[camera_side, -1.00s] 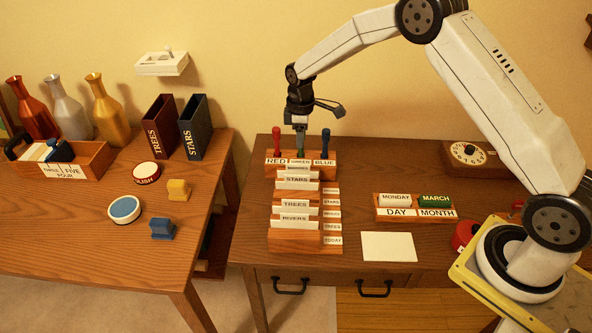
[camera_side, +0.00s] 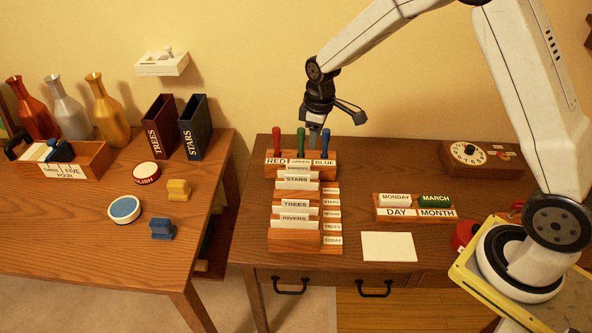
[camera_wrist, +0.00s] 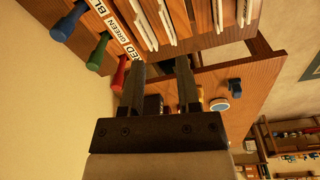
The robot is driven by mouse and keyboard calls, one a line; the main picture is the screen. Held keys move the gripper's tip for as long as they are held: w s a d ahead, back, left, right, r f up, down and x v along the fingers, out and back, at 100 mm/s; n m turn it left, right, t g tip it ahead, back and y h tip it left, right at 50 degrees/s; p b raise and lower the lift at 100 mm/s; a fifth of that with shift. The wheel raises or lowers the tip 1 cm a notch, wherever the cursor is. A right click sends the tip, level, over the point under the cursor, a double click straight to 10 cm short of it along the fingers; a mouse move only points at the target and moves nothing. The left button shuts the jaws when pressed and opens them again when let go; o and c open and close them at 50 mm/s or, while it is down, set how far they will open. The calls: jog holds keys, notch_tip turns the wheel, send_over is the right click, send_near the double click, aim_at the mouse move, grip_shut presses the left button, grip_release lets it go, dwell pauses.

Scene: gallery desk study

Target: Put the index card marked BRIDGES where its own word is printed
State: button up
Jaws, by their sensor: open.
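A stepped wooden card rack (camera_side: 306,247) stands on the right-hand desk with several white cards upright in its slots. The front cards read RIVERS (camera_side: 295,219), TREES (camera_side: 295,204) and STARS (camera_side: 297,180). A rearmost card (camera_side: 298,168) has print too small to read surely; I cannot tell that it is BRIDGES. Printed labels run down the rack's right side, including STARS (camera_side: 332,202), TREES (camera_side: 332,226) and TODAY (camera_side: 332,240); one between is unclear. My gripper (camera_side: 315,137) is open and empty above the rack's back, near the blue peg. Its spread fingers (camera_wrist: 158,80) show in the wrist view.
A peg block (camera_side: 329,170) labelled RED, GREEN, BLUE holds upright red, green and blue pegs behind the cards. A DAY/MONTH holder (camera_side: 384,215) and blank white sheet (camera_side: 389,246) lie right of the rack. A dial box (camera_side: 490,170) stands at the back right.

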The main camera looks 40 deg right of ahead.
jog(key=s+a+r+m+t, duration=0.1)
jog(key=s+m, duration=0.2)
jog(key=s, duration=0.7)
jog(key=s+r+m, duration=0.2)
jog(key=s+m, duration=0.1)
jog(key=s, duration=0.7)
jog(key=shift+a+r+t, duration=0.15)
jog(key=shift+a+t, duration=0.25)
